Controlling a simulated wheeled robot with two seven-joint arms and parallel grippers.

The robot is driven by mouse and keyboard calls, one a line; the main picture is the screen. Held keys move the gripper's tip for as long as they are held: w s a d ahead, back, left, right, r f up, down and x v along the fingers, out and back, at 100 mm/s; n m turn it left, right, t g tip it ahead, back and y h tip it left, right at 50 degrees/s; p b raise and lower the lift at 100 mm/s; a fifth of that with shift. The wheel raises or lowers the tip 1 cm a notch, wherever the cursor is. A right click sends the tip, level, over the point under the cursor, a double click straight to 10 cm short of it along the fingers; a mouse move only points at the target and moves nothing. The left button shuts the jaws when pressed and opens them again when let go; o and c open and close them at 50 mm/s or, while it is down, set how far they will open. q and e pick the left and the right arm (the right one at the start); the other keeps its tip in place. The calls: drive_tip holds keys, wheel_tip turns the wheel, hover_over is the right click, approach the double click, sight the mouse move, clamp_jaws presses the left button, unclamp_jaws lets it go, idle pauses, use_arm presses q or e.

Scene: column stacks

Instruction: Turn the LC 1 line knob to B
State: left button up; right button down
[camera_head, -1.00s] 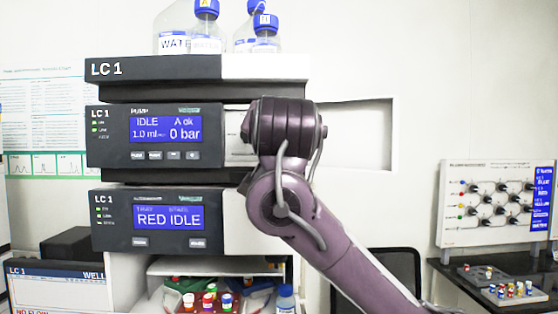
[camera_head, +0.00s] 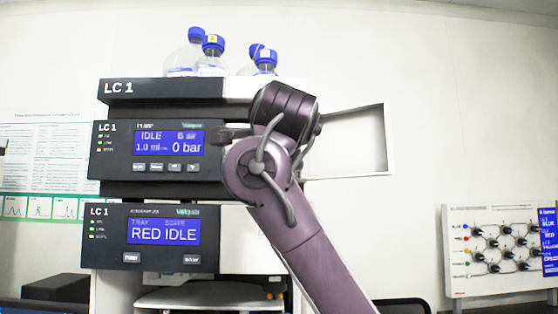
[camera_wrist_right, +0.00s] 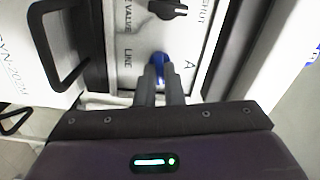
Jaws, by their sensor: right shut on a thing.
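The blue LINE knob (camera_wrist_right: 159,62) shows in the right wrist view, on a white panel between the word LINE and the letter A. My right gripper (camera_wrist_right: 160,80) is shut on it; the fingers cover much of the knob, so I cannot tell where it points. No B marking shows on the panel there. In the head view the LC 1 pump module (camera_head: 157,152) reads IDLE, a B with a small blurred word, and 0 bar. My right arm hides the knob there. My left gripper is not in view.
A black knob (camera_wrist_right: 168,9) sits near the word VALVE. A dark handle (camera_wrist_right: 62,50) is at the left of the wrist view. Bottles with blue caps (camera_head: 212,55) stand on top of the stack. The lower module (camera_head: 165,235) reads RED IDLE. A knob board (camera_head: 500,245) stands far right.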

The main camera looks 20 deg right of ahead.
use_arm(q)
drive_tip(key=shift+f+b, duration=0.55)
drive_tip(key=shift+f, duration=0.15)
use_arm(e)
drive_tip(key=shift+f+m, duration=0.1)
drive_tip(key=shift+m, duration=1)
drive_tip(key=c, duration=1.5)
unclamp_jaws()
drive_tip(key=shift+c, duration=0.2)
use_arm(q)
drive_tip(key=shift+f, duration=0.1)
